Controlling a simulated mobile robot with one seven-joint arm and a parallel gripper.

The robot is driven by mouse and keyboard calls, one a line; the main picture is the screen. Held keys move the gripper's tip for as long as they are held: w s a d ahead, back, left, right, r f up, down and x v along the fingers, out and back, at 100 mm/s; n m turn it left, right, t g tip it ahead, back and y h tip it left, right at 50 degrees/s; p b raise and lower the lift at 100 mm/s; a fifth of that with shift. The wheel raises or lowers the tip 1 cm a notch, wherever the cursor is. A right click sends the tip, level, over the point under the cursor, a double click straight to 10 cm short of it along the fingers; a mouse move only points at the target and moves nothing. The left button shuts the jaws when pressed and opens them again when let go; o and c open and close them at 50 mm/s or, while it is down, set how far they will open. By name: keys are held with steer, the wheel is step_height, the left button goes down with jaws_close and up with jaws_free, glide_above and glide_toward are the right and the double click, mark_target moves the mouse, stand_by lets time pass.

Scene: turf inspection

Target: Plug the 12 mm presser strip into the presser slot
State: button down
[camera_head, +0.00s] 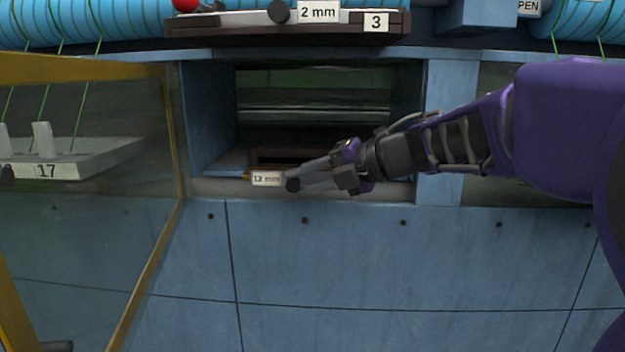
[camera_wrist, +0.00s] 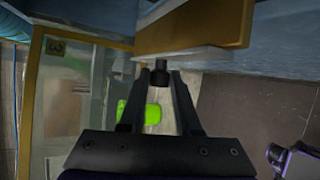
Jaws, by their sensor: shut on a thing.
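The 12 mm presser strip shows mainly as its white "12 mm" label (camera_head: 266,178) at the lower front edge of the open recess. Most of its body is hidden or hard to make out. My gripper (camera_head: 293,184) reaches in from the right, just right of the label, shut on the strip's dark knob. In the wrist view the knob (camera_wrist: 160,68) sits between my fingertips, with a pale bar and an ochre block behind it. A dark gap low inside the recess (camera_head: 285,160) looks like the presser slot; I cannot tell whether the strip is in it.
An open glass door with a yellow frame (camera_head: 158,290) stands at the left, a tray marked 17 (camera_head: 75,165) behind it. Above the recess is a dark tray (camera_head: 230,29) with a 2 mm strip (camera_head: 318,12). A bright green object (camera_wrist: 140,112) lies below.

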steer(key=shift+r+m+p, duration=0.3)
steer(key=shift+r+p, duration=0.1)
steer(key=shift+p, duration=0.8)
steer(key=shift+w+f+h, duration=0.15)
steer(key=shift+h, duration=0.15)
steer(key=shift+w+d+f+p, duration=0.1)
steer(key=shift+w+p, duration=0.6)
steer(key=shift+w, duration=0.7)
steer(key=shift+w+d+p, duration=0.1)
steer(key=shift+w+p, duration=0.6)
steer(key=shift+w, duration=0.65)
steer(key=shift+w+p, duration=0.7)
steer(key=shift+w, duration=0.75)
steer(key=shift+w+d, duration=0.1)
steer(key=shift+w, duration=1.35)
steer(key=c, duration=0.5)
jaws_free()
steer(key=shift+f, duration=0.15)
steer(key=v, duration=0.7)
steer(key=shift+s+d, duration=0.2)
steer(key=shift+d, duration=0.05)
